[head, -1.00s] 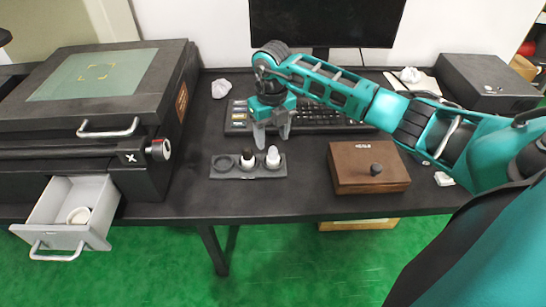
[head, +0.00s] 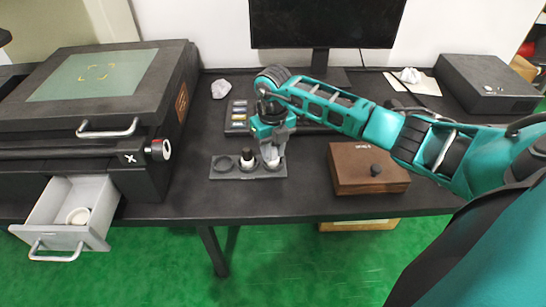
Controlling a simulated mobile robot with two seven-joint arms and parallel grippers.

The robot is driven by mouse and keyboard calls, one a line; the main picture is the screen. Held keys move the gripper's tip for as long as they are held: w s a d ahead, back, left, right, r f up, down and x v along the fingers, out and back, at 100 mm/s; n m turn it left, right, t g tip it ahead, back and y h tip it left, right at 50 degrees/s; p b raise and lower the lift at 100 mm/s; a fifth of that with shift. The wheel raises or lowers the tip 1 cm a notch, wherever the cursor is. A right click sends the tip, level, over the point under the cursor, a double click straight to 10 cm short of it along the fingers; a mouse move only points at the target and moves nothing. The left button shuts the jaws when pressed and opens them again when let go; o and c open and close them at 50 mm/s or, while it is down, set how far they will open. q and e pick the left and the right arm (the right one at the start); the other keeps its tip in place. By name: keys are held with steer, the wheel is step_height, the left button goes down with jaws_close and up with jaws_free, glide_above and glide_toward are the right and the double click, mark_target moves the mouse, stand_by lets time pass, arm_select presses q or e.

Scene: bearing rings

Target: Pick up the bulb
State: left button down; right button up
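A grey tray (head: 222,173) with a row of three round sockets lies on the black table. The left socket is empty, and a black-and-white piece (head: 247,158) stands upright in the middle one. My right gripper (head: 271,158) points down at the right socket. In the earlier frame, a white bulb-like piece stands there; now the fingers cover most of it. I cannot tell whether the fingers are closed on it or only around it. My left gripper is not in view.
A brown wooden box (head: 350,180) with a black knob stands right of the tray. A black machine (head: 95,115) with an open grey drawer (head: 60,232) is on the left; a white ring (head: 78,215) lies in the drawer. A keyboard and monitor (head: 325,25) are behind.

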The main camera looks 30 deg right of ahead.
jaws_close()
steer(key=shift+s, duration=0.1)
